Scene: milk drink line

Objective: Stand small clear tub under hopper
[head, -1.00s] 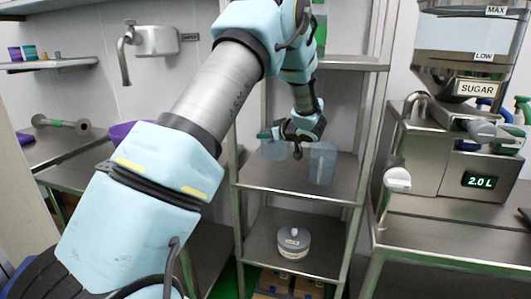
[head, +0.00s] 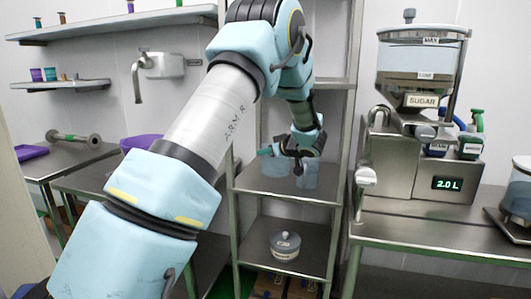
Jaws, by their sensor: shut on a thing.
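My gripper (head: 290,150) is at the shelf rack in the head view, pointing down and shut on the small clear tub (head: 274,168). The tub is see-through and bluish, and hangs at the gripper's left side; whether it touches the shelf is hard to tell. A taller clear tub (head: 308,176) stands on the same shelf just to the right, partly behind the gripper. The hopper (head: 412,62) is clear, labelled SUGAR, and sits on a steel dispenser (head: 400,178) whose display reads 2.0 L. It is on the right table.
The rack's middle shelf (head: 250,187) holds the tubs; a round lidded container (head: 285,245) stands on the shelf below. Rack posts (head: 349,150) stand between my gripper and the dispenser. Bottles (head: 470,140) and another machine (head: 519,195) are at right. The table's front (head: 430,232) is clear.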

